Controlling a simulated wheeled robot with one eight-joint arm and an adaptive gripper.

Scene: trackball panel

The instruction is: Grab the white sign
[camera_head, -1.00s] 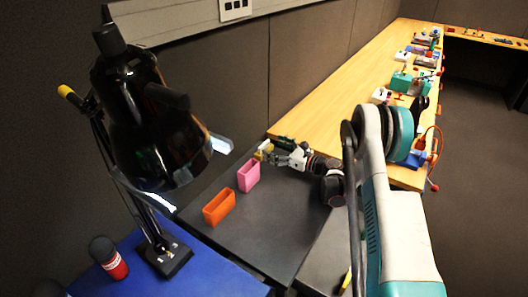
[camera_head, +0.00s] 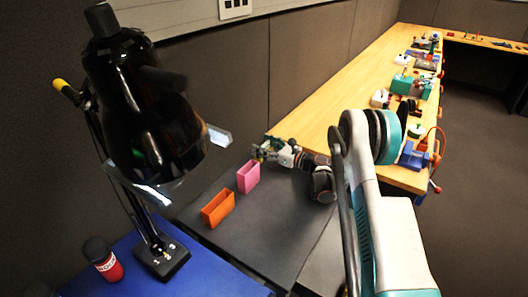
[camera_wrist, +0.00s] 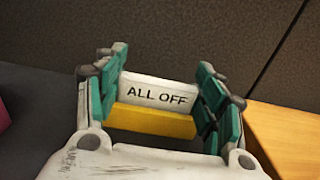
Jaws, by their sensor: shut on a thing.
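The white sign (camera_wrist: 157,92) reads "ALL OFF" in the wrist view. It sits between the two green fingers of my gripper (camera_wrist: 158,100), which are shut on it. A yellow part (camera_wrist: 152,120) lies just below the sign, on the near side. In the head view my gripper (camera_head: 268,152) is at the far end of the dark table, close to the wooden bench corner. The sign is too small to make out clearly there. I cannot tell whether it rests on the table or is lifted.
A pink box (camera_head: 248,176) stands just left of my gripper, with an orange box (camera_head: 218,208) nearer. A black lamp (camera_head: 140,110) rises at left. The wooden bench (camera_head: 315,120) holds several items along its right edge. A dark wall is behind.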

